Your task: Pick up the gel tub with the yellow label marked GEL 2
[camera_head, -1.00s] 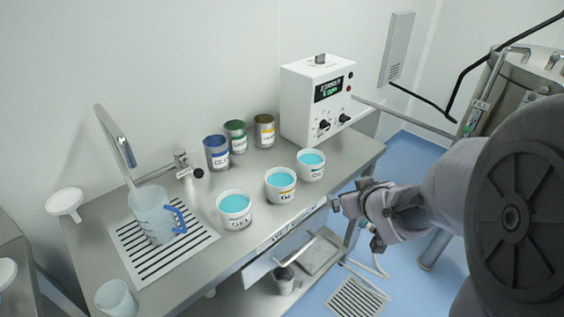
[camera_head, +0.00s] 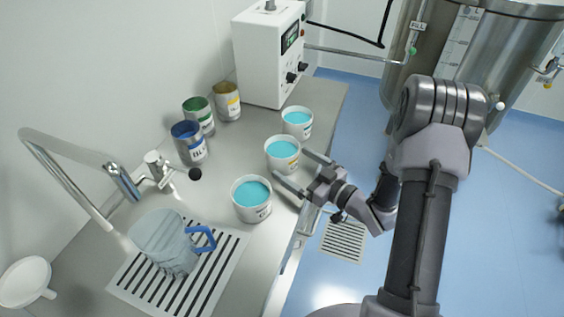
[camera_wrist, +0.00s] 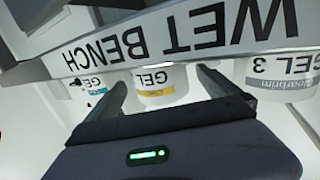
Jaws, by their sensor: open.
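The middle gel tub (camera_head: 283,160) is white with turquoise gel and stands upright on the steel bench, between two similar tubs. In the wrist view its yellow label strip (camera_wrist: 156,93) and the word GEL show; its number is not readable. My gripper (camera_head: 290,164) is open and empty, at the front side of the middle tub. One fingertip is near its right side, the other near its lower front. In the wrist view the open fingers of my gripper (camera_wrist: 162,78) appear on either side of this tub; I cannot tell whether they touch it.
A nearer gel tub (camera_head: 252,212) and a farther gel tub (camera_head: 298,128) flank it closely. A jug (camera_head: 165,243) stands on the drain grille. The WET BENCH front edge (camera_wrist: 190,30) crosses the wrist view.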

